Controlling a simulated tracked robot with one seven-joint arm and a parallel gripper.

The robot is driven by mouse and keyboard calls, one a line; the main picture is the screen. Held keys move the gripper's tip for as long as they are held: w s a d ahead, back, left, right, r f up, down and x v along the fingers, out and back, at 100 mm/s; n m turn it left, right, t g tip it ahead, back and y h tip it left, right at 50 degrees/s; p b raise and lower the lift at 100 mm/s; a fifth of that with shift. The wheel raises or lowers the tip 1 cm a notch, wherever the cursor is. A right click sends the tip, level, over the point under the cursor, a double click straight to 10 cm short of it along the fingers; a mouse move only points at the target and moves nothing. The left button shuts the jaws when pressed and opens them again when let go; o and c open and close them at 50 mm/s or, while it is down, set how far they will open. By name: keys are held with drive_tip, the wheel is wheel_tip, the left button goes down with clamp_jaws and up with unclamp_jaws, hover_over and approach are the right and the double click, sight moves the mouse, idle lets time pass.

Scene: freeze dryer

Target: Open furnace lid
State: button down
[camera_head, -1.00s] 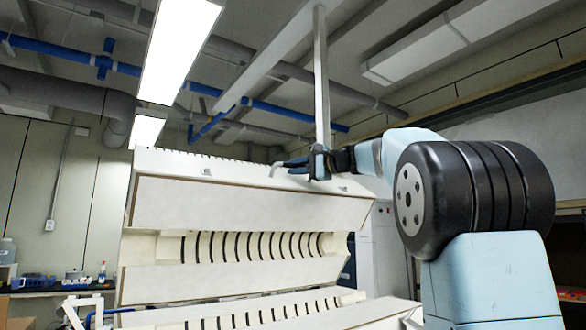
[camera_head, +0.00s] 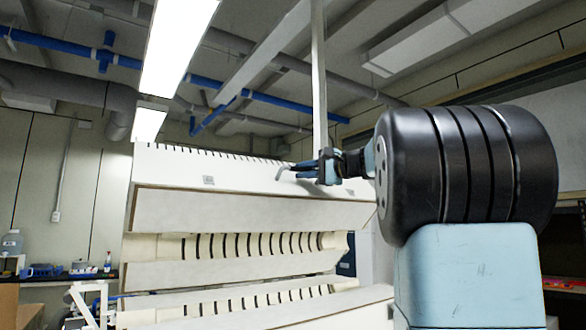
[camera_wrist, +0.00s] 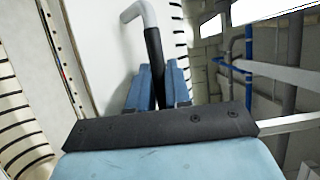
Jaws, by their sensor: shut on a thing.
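The white furnace (camera_head: 230,272) stands in the middle of the head view. Its lid (camera_head: 235,208) is raised, and a curved, slotted interior (camera_head: 265,244) shows in the gap below the lid's front face. A bent grey handle (camera_head: 282,172) stands out from the upper part of the lid. My gripper (camera_head: 321,168) is shut on this handle. In the wrist view the handle (camera_wrist: 138,14) bends down, and its darker part runs between the blue fingers of my gripper (camera_wrist: 162,85). The lid surface (camera_wrist: 97,45) lies close beside the fingers.
A pale vertical post (camera_head: 319,80) rises behind my gripper to the ceiling. A bench with a bottle (camera_head: 12,242) and small items is at the far left. Pipes and lamps (camera_head: 180,50) are overhead.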

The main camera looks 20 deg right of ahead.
drive_tip(key=shift+w+f, duration=0.1)
drive_tip(key=shift+f, duration=0.1)
drive_tip(key=c, duration=1.5)
unclamp_jaws()
drive_tip(key=shift+o, duration=0.4)
drive_tip(key=shift+w, duration=0.15)
drive_tip(key=shift+s+d, duration=0.15)
drive_tip(key=shift+s, duration=0.05)
drive_tip(key=v, duration=1.3)
drive_tip(key=shift+s, duration=0.2)
